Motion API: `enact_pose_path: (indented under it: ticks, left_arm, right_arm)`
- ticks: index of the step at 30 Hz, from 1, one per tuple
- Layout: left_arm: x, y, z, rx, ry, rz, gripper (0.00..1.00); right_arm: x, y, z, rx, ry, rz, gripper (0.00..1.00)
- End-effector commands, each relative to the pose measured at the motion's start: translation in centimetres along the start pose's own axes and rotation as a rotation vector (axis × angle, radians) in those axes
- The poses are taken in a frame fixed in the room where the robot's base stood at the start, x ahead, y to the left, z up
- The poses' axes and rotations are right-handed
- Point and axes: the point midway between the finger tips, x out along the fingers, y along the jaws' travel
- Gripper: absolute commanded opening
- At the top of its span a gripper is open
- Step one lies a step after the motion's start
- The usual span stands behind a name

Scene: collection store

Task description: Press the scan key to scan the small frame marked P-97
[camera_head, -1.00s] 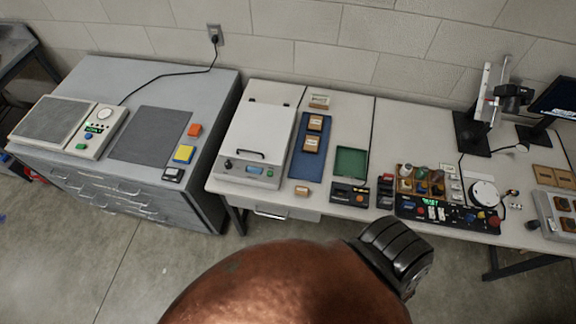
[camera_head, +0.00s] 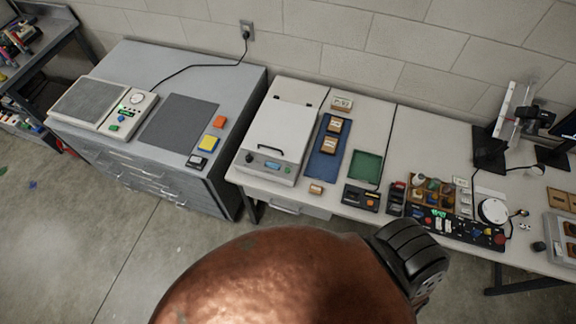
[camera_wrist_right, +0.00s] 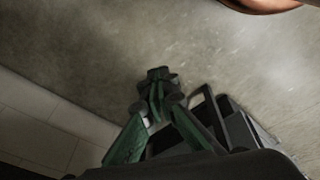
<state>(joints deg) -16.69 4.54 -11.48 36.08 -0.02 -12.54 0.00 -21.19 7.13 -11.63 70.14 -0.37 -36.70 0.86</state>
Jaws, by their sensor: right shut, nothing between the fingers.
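A white box with a handled lid (camera_head: 280,131) stands on the light bench, with a small display and a green key (camera_head: 271,165) on its front. A blue mat (camera_head: 326,166) beside it bears two small wooden frames, one at the back (camera_head: 335,125) and one nearer (camera_head: 330,145). Another small frame (camera_head: 316,188) lies at the bench's front. A label (camera_head: 341,104) stands behind the mat; its text is too small to read surely. I cannot tell which frame is P-97 or which key is the scan key. My right gripper (camera_wrist_right: 158,76) is shut and empty above the floor. My left gripper is out of view.
A grey cabinet (camera_head: 226,119) at the left bears a keyed device (camera_head: 122,112) and coloured blocks. A green tray (camera_head: 364,166), a black device with an orange key (camera_head: 361,197) and a control panel (camera_head: 450,229) occupy the bench. A large copper-coloured rounded form (camera_head: 280,280) hides the lower middle.

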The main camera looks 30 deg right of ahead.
Motion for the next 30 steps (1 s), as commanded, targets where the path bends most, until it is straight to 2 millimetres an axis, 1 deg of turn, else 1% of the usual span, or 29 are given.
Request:
enact_pose_path:
  ticks: [1,2,3,5,6,8,9,11,12,14,15,17,18,20,21,24,27,30]
  left_arm:
    - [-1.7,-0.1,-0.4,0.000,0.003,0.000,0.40]
    - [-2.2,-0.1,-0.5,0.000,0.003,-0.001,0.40]
    - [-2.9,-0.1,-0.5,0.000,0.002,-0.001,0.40]
    - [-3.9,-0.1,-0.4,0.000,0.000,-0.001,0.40]
    - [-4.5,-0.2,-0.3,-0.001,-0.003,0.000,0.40]
    - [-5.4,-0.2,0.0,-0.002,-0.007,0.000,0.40]
    - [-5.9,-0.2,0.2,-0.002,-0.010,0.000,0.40]
    - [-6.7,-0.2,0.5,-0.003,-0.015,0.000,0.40]
    - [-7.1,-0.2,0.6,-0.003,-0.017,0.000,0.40]
    - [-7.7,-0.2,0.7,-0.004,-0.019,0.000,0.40]
    - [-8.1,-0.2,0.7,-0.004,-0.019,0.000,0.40]
    - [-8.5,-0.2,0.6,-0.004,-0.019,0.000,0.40]
    - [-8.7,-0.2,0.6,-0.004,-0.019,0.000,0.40]
    - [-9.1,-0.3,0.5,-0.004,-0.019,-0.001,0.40]
    - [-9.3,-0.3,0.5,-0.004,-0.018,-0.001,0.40]
    - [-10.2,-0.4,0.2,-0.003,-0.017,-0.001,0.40]
    - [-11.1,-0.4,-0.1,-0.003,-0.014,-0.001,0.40]
    - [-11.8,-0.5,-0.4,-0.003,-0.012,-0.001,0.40]
  right_arm:
    - [-3.5,0.5,-2.8,0.000,0.025,0.006,0.00]
    - [-5.0,0.7,-4.1,0.001,0.033,0.008,0.00]
    - [-7.1,1.0,-5.7,0.001,0.044,0.011,0.00]
    - [-10.3,1.4,-8.0,0.002,0.062,0.017,0.00]
    - [-12.5,1.6,-9.4,0.002,0.073,0.020,0.00]
    - [-15.6,2.0,-11.2,0.003,0.087,0.025,0.00]
    - [-17.6,2.1,-12.2,0.003,0.097,0.028,0.00]
    - [-20.4,2.4,-13.7,0.002,0.111,0.032,0.00]
    - [-22.1,2.5,-14.7,-0.003,0.123,0.035,0.00]
    - [-24.4,2.7,-16.5,-0.021,0.150,0.044,0.00]
    - [-25.7,2.8,-18.0,-0.044,0.175,0.050,0.00]
    - [-27.1,2.7,-20.8,-0.093,0.225,0.063,0.00]
    - [-27.8,2.5,-22.7,-0.136,0.263,0.071,0.00]
    - [-28.6,2.2,-25.9,-0.210,0.328,0.083,0.00]
    - [-29.2,1.9,-28.1,-0.267,0.374,0.092,0.00]
    - [-31.2,0.8,-33.4,-0.434,0.495,0.104,0.00]
    - [-33.0,0.3,-36.9,-0.602,0.589,0.104,0.00]
    - [-34.2,0.7,-38.7,-0.747,0.641,0.094,0.00]
